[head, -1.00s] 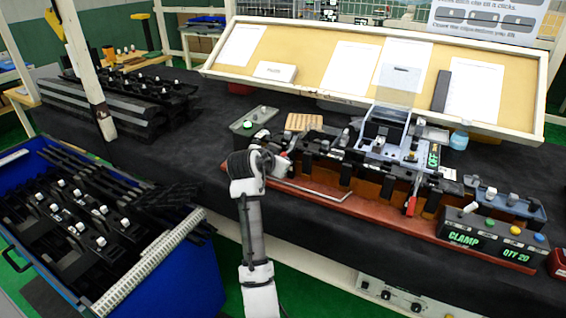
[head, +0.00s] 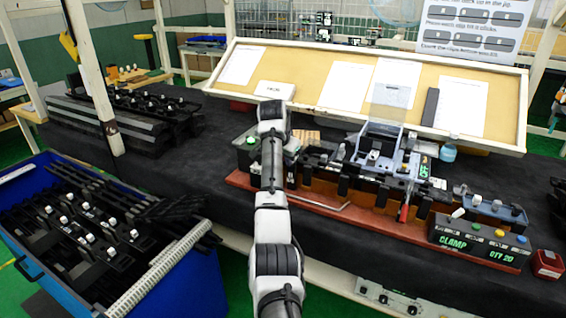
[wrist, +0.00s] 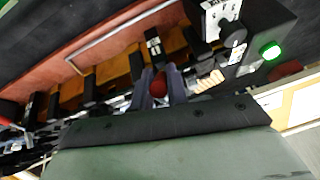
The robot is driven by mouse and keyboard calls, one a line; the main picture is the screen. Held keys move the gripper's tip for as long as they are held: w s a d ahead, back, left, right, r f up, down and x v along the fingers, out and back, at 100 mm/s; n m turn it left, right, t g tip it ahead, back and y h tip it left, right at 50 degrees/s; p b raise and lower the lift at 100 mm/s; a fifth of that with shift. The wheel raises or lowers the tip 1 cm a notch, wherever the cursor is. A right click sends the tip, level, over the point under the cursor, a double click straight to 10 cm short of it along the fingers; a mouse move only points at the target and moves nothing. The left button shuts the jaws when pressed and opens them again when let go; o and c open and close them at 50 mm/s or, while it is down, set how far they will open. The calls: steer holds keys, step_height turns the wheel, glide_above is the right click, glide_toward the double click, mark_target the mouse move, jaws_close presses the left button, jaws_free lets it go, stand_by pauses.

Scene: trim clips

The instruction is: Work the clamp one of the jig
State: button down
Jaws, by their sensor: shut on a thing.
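The jig (head: 340,208) is a long red-brown base with a row of black blocks along the bench front. In the wrist view, my gripper (wrist: 160,92) has its two fingers closed around a dark red round knob (wrist: 159,85), at the end of the jig near the box with the lit green button. I take the knob to be the handle of clamp one; the rest of its lever is mostly hidden. In the head view my own arm covers the fingertips and the knob. A red-handled lever (head: 404,213) stands farther right on the jig.
A box with a green button (head: 250,141) stands at the jig's left end, close to my wrist. A control box marked CLAMP (head: 465,240) sits at the right end. A blue bin (head: 190,285) of black parts is at the left. A bent metal rod (head: 322,204) lies along the jig's front.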

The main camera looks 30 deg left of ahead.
steer(key=shift+w+r+g, duration=0.25)
steer(key=shift+g, duration=0.25)
steer(key=shift+w+g, duration=0.1)
steer(key=shift+g, duration=0.2)
steer(key=c, duration=1.4)
jaws_free()
steer(key=b+v, duration=0.4)
steer(key=v, duration=1)
